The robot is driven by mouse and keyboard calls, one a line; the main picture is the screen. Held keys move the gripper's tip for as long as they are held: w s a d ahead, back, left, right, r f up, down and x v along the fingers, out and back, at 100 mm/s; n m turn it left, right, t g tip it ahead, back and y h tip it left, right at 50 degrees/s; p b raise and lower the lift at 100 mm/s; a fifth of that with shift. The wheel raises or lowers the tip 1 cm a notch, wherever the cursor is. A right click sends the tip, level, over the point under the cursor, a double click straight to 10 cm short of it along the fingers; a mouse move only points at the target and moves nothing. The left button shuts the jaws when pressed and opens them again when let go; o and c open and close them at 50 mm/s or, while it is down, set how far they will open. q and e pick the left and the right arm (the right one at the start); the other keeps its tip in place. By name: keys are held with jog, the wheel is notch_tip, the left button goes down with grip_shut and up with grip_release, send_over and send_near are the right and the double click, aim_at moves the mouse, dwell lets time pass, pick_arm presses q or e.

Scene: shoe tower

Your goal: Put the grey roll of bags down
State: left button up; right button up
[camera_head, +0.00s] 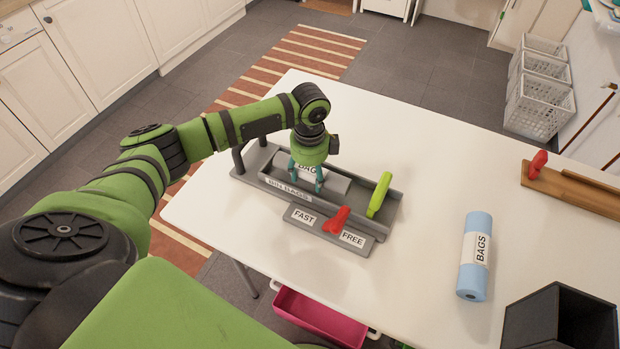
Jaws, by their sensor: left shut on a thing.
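The grey roll of bags (326,186), with a white label reading "BAGS", lies lengthwise in the grey holder (384,214) marked "BIN BAGS". My left gripper (306,181) points down over the roll's left part, with its teal fingers on either side of it. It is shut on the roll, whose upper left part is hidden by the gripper. I cannot tell whether the roll rests on the holder's floor. A green upright piece (379,195) stands at the holder's right end. A red lever (337,220) sits between the labels "FAST" and "FREE". My right gripper is not in view.
A blue roll of bags (476,262) lies on the white table (425,150) to the right. A dark box (562,318) stands at the lower right. A wooden holder with a red piece (538,164) is at the right edge. The table between is clear.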

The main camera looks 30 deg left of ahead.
pick_arm(q)
notch_tip(320, 180, up, 8)
jog(key=shift+d+f+b, duration=0.1)
jog(key=shift+b, duration=0.25)
jog(key=s+d+r+n, duration=0.7)
jog(key=s+n, duration=0.3)
jog(key=n, duration=0.7)
jog(key=shift+d, duration=0.35)
jog(key=m, duration=1.5)
send_over(310, 171)
jog(key=d, duration=0.1)
jog(key=f, duration=0.6)
jog(key=shift+s+f, duration=0.15)
jog(key=shift+s, duration=0.1)
jog(key=shift+w+a+f+m, duration=0.3)
jog(key=shift+a+f+m, duration=0.2)
jog(key=shift+m, duration=0.6)
